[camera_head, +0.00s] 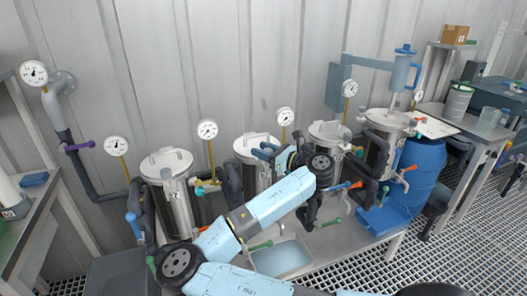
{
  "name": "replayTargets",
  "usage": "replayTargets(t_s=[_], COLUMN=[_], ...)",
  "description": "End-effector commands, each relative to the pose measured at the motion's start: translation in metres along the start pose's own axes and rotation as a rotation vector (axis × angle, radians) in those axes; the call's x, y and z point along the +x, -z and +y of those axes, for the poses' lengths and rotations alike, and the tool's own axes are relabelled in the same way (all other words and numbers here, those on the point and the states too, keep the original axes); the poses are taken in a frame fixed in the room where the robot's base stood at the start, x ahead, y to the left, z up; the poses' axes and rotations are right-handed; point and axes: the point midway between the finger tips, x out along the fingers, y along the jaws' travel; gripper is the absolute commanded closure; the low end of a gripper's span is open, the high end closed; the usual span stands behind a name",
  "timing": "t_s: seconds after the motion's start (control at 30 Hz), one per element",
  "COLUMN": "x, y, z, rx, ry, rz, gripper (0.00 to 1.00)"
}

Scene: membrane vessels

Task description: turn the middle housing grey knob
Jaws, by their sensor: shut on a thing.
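Several shiny steel housings with lids stand in a row along the wall. A middle housing (252,178) is behind my arm, and another housing (329,133) stands just right of my wrist. My gripper (270,153) is at the upper right side of that middle housing, small and partly hidden by my wrist. It is shut on what seems to be the grey knob there. The knob itself is too small and too covered to make out, so its turn angle cannot be told.
Pressure gauges on yellow stems, such as one gauge (285,117), rise close to my gripper. Dark pipes and coloured valve handles, including an orange handle (356,185), crowd the housings. A blue barrel (420,170) stands right. The grated floor (465,235) is clear at front right.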

Motion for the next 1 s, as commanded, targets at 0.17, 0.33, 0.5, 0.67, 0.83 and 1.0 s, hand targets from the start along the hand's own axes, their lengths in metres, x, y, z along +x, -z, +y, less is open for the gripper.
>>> replayTargets(t_s=[0.17,0.33,0.5,0.67,0.83,1.0], x=[0.0008,0.0008,0.0008,0.0005,0.0004,-0.0004], y=[0.0008,0.0009,0.0010,0.0006,0.0004,0.0008], z=[0.0001,0.0001,0.0002,0.0002,0.0002,0.0035], rx=[0.001,0.002,0.002,0.001,0.001,0.000], ry=[-0.007,-0.007,-0.007,-0.006,-0.006,-0.012], rz=[0.002,0.002,0.002,0.001,0.001,0.002], gripper=[0.90,0.90,0.50,0.39,0.39,0.39])
